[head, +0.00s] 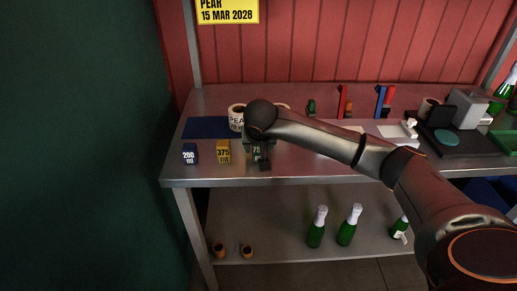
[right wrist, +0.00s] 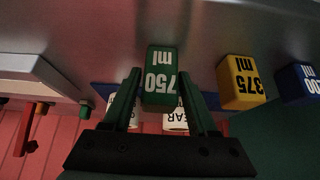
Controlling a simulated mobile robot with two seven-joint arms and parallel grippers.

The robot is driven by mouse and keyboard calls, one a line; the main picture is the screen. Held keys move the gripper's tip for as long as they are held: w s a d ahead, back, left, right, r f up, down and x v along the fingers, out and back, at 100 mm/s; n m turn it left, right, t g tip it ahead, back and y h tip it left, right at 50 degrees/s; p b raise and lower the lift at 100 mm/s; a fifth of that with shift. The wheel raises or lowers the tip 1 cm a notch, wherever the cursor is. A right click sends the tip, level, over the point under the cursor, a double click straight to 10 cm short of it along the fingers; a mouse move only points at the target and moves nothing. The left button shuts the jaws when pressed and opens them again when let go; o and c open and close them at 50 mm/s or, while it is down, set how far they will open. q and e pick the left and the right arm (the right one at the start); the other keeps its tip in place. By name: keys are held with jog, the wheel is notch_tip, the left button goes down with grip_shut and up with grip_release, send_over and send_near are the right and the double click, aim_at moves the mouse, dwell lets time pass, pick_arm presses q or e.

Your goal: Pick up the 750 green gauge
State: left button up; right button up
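The green 750 gauge (right wrist: 163,75) is a block with white "750 ml" lettering, standing near the table's front edge. In the head view the 750 gauge (head: 257,152) is partly covered by my right gripper (head: 258,160). In the right wrist view, the fingers of my right gripper (right wrist: 159,76) stand on either side of the gauge. A narrow gap shows at the left finger; the right finger is very close to the gauge, and contact there is unclear. My left gripper is not in view.
A yellow 375 gauge (head: 223,152) and a blue 200 gauge (head: 190,154) stand to the left on the metal table (head: 310,165). Green bottles (head: 317,228) stand on the lower shelf.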

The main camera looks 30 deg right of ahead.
grip_shut()
jog(key=shift+r, duration=0.15)
dwell(0.4)
